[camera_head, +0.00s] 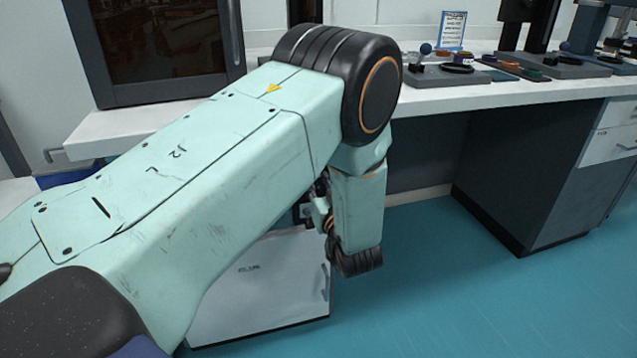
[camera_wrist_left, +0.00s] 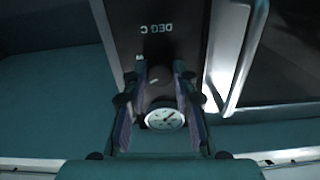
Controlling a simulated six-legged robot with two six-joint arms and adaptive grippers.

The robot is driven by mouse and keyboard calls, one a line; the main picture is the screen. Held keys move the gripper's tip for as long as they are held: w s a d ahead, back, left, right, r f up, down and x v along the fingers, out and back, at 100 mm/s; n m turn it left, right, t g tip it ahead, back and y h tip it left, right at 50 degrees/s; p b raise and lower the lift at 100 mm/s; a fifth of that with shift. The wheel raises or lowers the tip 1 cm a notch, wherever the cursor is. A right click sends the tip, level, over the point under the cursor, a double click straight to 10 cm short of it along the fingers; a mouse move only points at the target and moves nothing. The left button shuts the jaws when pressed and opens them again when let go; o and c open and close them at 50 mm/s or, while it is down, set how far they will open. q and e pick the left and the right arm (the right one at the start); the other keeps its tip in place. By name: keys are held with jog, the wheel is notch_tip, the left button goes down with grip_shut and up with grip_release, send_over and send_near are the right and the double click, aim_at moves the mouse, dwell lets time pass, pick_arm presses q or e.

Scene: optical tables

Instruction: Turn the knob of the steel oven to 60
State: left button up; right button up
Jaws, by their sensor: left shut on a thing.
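The steel oven's dark control panel (camera_wrist_left: 150,20) shows in the left wrist view, with DEG C lettering that looks upside down. A small round white dial (camera_wrist_left: 165,118) with a dark pointer sits on it. My left gripper (camera_wrist_left: 159,72) has one finger on each side of a dark knob (camera_wrist_left: 160,80) and is shut on it. The knob's setting and any scale around it are too dark to read. In the head view my left gripper (camera_head: 318,212) is mostly hidden behind my own arm. My right gripper is not in view.
A bright upright handle (camera_wrist_left: 243,60) stands close beside the panel. In the head view, a dark-windowed door (camera_head: 160,45) stands at upper left. A white labelled box (camera_head: 262,290) is below the gripper. Small items stand on the bench (camera_head: 480,98); blue floor (camera_head: 430,290) is clear at right.

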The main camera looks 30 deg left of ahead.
pick_arm(q)
grip_shut()
jog(key=m+p, duration=0.2)
jog(key=shift+r+m+p, duration=0.1)
jog(key=shift+m+p, duration=0.3)
jog(key=m+p, duration=0.2)
jog(key=shift+s+m, duration=0.1)
jog(key=shift+m, duration=0.2)
jog(key=m+p, duration=0.1)
jog(key=m, duration=0.2)
jog(key=shift+p, duration=0.4)
jog(key=shift+m+p, duration=0.5)
jog(key=shift+m, duration=1.2)
